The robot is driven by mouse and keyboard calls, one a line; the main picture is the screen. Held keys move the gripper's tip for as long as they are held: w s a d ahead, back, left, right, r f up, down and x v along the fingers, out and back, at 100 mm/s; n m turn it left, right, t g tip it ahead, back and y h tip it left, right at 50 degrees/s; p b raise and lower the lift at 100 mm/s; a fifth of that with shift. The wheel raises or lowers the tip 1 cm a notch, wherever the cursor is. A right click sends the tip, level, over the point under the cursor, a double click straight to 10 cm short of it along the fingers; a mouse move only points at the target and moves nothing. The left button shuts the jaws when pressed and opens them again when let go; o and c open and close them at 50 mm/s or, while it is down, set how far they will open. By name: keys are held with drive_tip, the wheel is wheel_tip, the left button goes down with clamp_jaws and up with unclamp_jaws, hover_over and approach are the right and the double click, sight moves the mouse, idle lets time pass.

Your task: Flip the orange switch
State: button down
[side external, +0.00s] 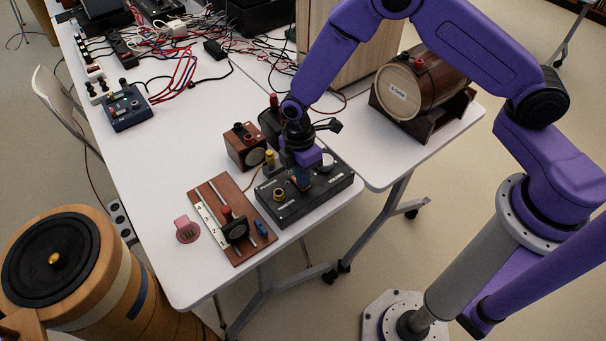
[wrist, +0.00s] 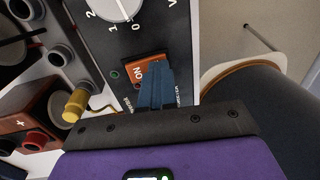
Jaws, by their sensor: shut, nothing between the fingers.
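The orange switch (wrist: 146,73), with ON lettered on it, sits on the face of a dark control box (wrist: 97,42). In the wrist view my gripper (wrist: 157,68) is shut, with its blue fingers over the right part of the switch and hiding some of it. I cannot tell whether the fingertips touch the switch. In the side view the dark box (side external: 318,196) lies near the table's front edge, and my gripper (side external: 303,186) points down onto its top. The switch is hidden there.
A white dial (wrist: 115,8) is beside the switch. A wooden box (side external: 244,147) with terminals and a wooden board (side external: 208,197) with a slider stand left of the control box. A barrel (side external: 422,82) stands on the right.

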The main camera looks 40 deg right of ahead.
drive_tip(key=shift+s+a+f, duration=0.1)
drive_tip(key=shift+s+f, duration=0.45)
drive_tip(key=shift+s, duration=0.05)
drive_tip(key=shift+w+r, duration=0.2)
drive_tip(key=shift+w, duration=0.6)
drive_tip(key=shift+r, duration=0.35)
wheel_tip(320, 180, up, 14)
drive_tip(key=s, duration=0.2)
drive_tip(key=s+d+r+m, duration=0.2)
drive_tip(key=s+d+r, duration=0.3)
drive_tip(key=s+d, duration=0.3)
drive_tip(key=s+d+r+m+t, duration=0.1)
drive_tip(key=s+d+r+m, duration=0.2)
drive_tip(key=s, duration=1.1)
drive_tip(key=d+r, duration=0.2)
drive_tip(key=d, duration=0.3)
drive_tip(key=shift+s+d+r+t, duration=0.15)
drive_tip(key=shift+s+d+t, duration=0.1)
drive_tip(key=shift+t, duration=0.05)
